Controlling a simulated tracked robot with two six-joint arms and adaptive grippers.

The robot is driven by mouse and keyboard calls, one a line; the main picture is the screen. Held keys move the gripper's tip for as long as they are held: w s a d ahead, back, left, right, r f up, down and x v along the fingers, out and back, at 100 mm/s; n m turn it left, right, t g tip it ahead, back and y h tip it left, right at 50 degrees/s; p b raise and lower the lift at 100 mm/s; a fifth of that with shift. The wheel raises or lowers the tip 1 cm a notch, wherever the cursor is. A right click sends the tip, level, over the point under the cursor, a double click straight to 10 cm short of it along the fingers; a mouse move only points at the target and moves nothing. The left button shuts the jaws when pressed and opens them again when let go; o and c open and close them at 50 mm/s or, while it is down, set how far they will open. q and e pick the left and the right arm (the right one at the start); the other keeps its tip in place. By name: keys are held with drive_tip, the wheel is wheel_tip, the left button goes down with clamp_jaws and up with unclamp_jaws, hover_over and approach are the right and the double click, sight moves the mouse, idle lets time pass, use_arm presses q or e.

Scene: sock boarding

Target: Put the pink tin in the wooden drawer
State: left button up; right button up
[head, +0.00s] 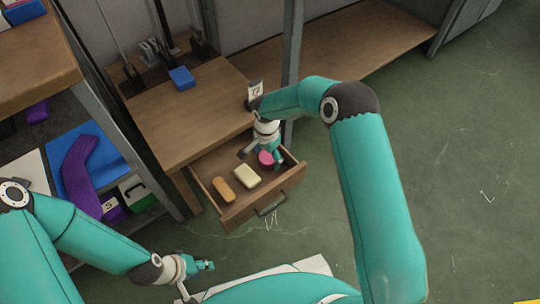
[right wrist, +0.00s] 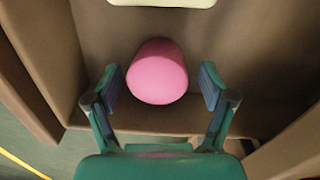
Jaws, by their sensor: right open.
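The pink tin (head: 265,158) is inside the open wooden drawer (head: 236,214), toward its right side. In the right wrist view the pink tin (right wrist: 157,72) is a smooth rounded shape against the brown drawer floor. My right gripper (head: 261,159) reaches down into the drawer over the tin. In its wrist view the right gripper (right wrist: 161,90) is open, one finger on each side of the tin, with a gap on both sides. My left gripper (head: 197,267) is low in the head view, away from the drawer; its jaws are too small to judge.
An orange-brown item (head: 223,189) and a cream block (head: 247,177) lie in the drawer left of the tin. The wooden desk top (head: 190,115) overhangs the drawer's back and holds a blue box (head: 181,78). A grey post (head: 291,60) stands behind. Green floor lies open at right.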

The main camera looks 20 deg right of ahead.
sight(268, 156)
wheel_tip(268, 156, up, 11)
drive_tip(key=p, duration=0.3)
drive_tip(key=shift+p, duration=0.35)
drive_tip(key=shift+f, duration=0.1)
drive_tip(key=shift+s, duration=0.15)
